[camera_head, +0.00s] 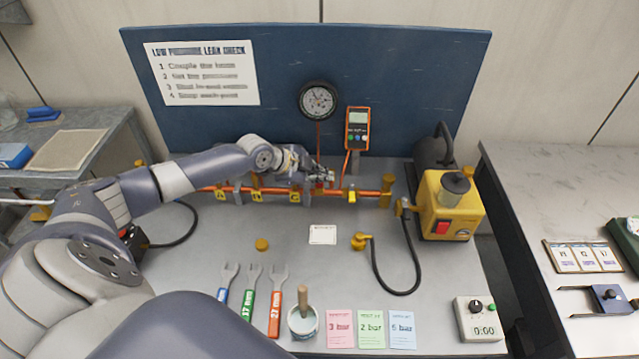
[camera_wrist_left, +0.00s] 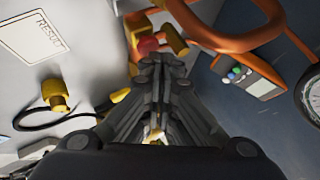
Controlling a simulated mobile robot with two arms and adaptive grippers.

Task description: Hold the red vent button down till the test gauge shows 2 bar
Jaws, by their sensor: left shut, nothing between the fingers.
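My left gripper (camera_head: 318,178) reaches over the orange pipe (camera_head: 345,192) at the middle of the bench. In the left wrist view its fingers (camera_wrist_left: 160,62) are shut and empty, with the tips just below the red button (camera_wrist_left: 148,44). I cannot tell whether the tips touch or press it. In the head view the button is too small and covered to make out. The round dial gauge (camera_head: 318,100) hangs on the blue board, and its edge shows in the left wrist view (camera_wrist_left: 312,92). Its reading is too small to read. My right gripper is not in view.
An orange handheld meter (camera_head: 357,128) is beside the gauge. A yellow pump (camera_head: 452,205) with a red switch stands at the right. Several wrenches (camera_head: 250,290), a brush pot (camera_head: 303,322), bar cards (camera_head: 370,328) and a timer (camera_head: 480,319) line the front. The bench middle is mostly clear.

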